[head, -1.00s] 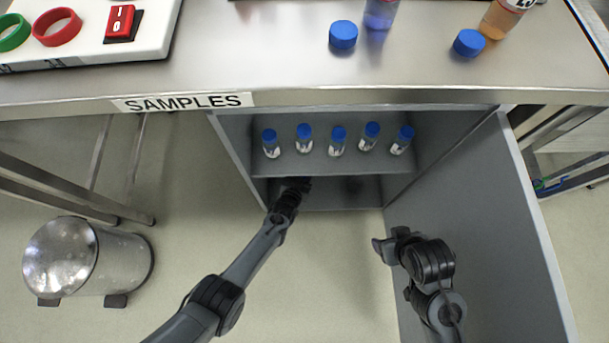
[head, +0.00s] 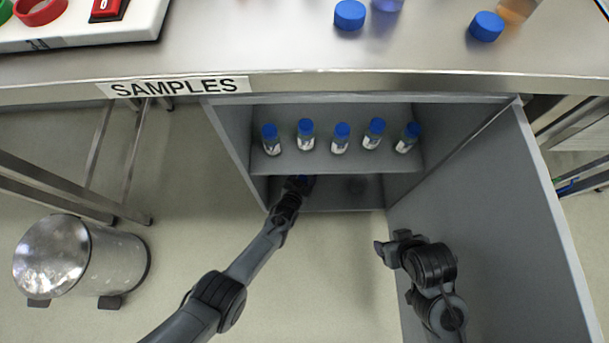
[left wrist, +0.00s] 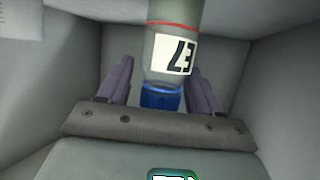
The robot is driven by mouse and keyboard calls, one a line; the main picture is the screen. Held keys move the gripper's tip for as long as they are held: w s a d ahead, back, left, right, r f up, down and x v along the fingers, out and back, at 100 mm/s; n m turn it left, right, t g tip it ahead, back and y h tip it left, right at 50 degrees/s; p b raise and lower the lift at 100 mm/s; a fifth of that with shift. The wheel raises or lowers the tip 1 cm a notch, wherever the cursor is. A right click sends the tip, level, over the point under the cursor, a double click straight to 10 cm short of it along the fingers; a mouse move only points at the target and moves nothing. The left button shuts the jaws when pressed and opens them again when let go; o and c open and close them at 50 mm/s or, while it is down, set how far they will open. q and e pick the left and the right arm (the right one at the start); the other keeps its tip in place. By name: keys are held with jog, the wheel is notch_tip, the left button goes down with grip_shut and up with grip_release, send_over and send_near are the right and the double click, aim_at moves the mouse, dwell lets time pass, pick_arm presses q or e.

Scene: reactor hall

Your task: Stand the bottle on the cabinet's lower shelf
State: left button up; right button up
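The bottle (left wrist: 172,55) has a blue cap and a white label marked "E7". In the left wrist view it lies between the fingers of my left gripper (left wrist: 158,80), cap towards the palm, with gaps beside the cap; the fingers look open. In the head view my left gripper (head: 303,181) reaches into the cabinet's lower compartment (head: 345,192).
Several blue-capped bottles stand in a row on the upper shelf (head: 290,163), above my left gripper. The steel bench top (head: 250,50) overhangs the cabinet. The open door bounds the right side. A metal bin (head: 75,260) stands on the floor at left.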

dwell(0.3)
pick_arm(q)
jog(key=shift+s+r, duration=0.1)
jog(key=shift+r, duration=0.1)
jog(key=p+v, duration=0.9)
jog(key=v, duration=0.3)
jog(key=shift+p, duration=0.35)
jog(key=shift+f, duration=0.1)
